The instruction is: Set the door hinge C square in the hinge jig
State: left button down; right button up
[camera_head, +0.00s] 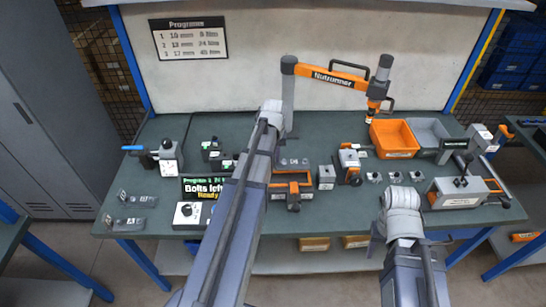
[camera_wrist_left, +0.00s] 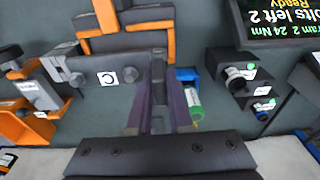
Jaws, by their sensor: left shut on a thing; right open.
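The door hinge C is a grey plate with holes and a white C label in the left wrist view (camera_wrist_left: 107,77). My left gripper (camera_wrist_left: 157,105) is shut on one end of it; the plate reaches out to the left there. In the head view the hinge (camera_head: 292,162) shows just right of my left arm, which hides the gripper. The hinge jig (camera_head: 293,187), orange and dark grey, is on the robot's side of the hinge; it also shows in the left wrist view (camera_wrist_left: 127,38). The hinge looks outside it. My right gripper (camera_head: 376,238) is open at the front edge, mostly hidden.
An orange clamp unit (camera_head: 349,163) and a grey block (camera_head: 326,177) stand right of the jig. A display (camera_head: 207,188) stands left of it. An orange bin (camera_head: 394,139) is at the back right. The nutrunner (camera_head: 340,77) hangs above the bench.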

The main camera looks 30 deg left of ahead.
pick_arm(q)
jog(key=shift+s, duration=0.25)
jog(key=shift+w+f, duration=0.15)
jog(key=shift+f, duration=0.1)
jog(key=shift+f+b, duration=0.35)
jog(key=shift+b, duration=0.3)
jog(key=shift+f+b, duration=1.8)
jog(key=shift+f, duration=0.05)
jog(key=shift+f+b, duration=0.9)
jog(key=c, duration=0.7)
grip_release()
jog(key=shift+c, duration=0.2)
